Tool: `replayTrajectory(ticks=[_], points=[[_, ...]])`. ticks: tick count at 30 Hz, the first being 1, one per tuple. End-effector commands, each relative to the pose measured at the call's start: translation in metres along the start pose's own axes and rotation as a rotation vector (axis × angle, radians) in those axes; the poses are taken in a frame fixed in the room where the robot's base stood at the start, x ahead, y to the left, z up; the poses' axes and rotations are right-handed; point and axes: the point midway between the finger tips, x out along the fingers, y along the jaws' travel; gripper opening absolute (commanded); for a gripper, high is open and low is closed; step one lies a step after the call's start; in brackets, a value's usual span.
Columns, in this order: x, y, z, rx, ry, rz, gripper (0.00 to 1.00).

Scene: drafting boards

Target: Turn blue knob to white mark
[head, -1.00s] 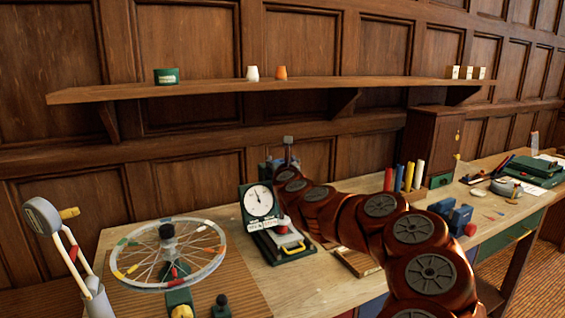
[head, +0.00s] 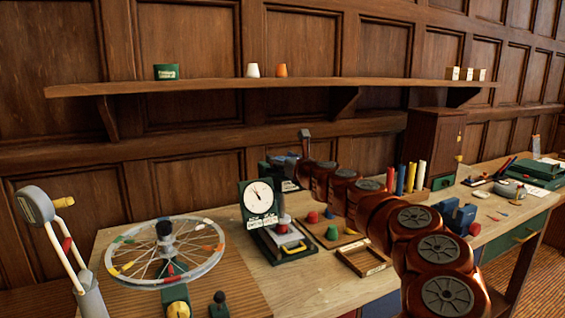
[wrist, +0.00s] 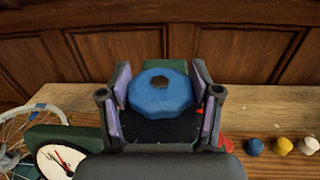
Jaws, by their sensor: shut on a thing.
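Dark green housing (wrist: 166,68) shows just behind the knob. In the head view my gripper (head: 284,166) is at the back of the bench, behind the dial gauge, and the knob cannot be made out clearly there. I cannot see a white mark near the knob in either view.
A dial gauge (head: 259,197) stands in front of my gripper, with a spoked wheel (head: 166,252) to its left. A red knob (head: 312,217), a green knob (head: 332,232) and an open wooden tray (head: 362,259) lie right of the gauge. A shelf (head: 210,90) runs above.

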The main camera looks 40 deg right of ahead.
Motion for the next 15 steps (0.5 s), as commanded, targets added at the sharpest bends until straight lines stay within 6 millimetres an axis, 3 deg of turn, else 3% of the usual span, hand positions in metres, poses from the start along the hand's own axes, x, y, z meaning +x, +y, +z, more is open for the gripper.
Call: replayTrajectory(ticks=[15], points=[[0.0016, -0.0011, -0.0022, 0.002, 0.006, 0.253, 0.29]])
